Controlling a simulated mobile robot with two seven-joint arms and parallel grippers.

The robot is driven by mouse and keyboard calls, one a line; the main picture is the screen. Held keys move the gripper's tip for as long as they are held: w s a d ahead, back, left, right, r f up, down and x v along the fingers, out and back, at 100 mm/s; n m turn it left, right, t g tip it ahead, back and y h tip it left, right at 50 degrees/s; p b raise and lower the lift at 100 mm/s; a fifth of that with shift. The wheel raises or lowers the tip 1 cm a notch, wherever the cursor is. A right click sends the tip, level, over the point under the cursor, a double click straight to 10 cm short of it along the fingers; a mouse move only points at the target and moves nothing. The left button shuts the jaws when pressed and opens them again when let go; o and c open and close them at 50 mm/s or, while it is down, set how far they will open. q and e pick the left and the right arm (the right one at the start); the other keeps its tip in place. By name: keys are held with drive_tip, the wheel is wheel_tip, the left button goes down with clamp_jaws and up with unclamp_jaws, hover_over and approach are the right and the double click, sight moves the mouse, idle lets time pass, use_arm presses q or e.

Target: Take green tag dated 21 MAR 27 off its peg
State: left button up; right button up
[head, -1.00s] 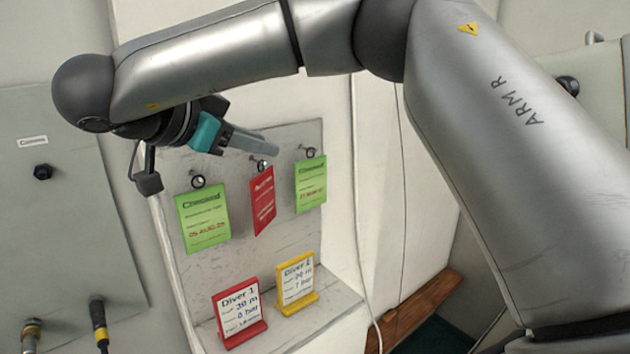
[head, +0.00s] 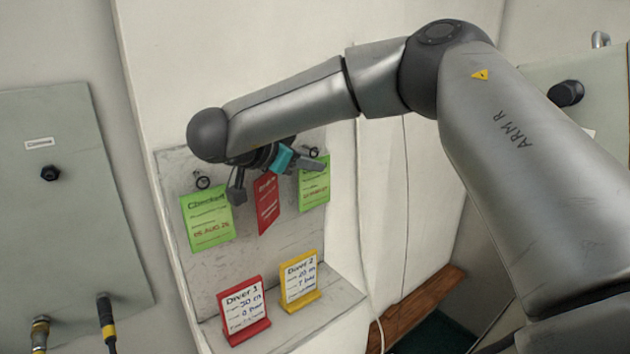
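A green tag (head: 315,187) hangs on the right peg of the grey board. Its top is partly behind my gripper and its red date is too small to read surely. Another green tag (head: 207,220) hangs on the left peg, with a date that looks like 05 AUG 26. A red tag (head: 267,203) hangs between them, its top hidden by my gripper. My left gripper is out of view.
A ledge (head: 345,297) below the tags holds a red-framed Diver 1 card (head: 243,308) and a yellow-framed Diver 2 card (head: 300,280). A grey panel (head: 60,230) with a black knob stands at left. A thin cable hangs right of the board.

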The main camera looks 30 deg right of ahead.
clamp_jaws()
idle(1.4)
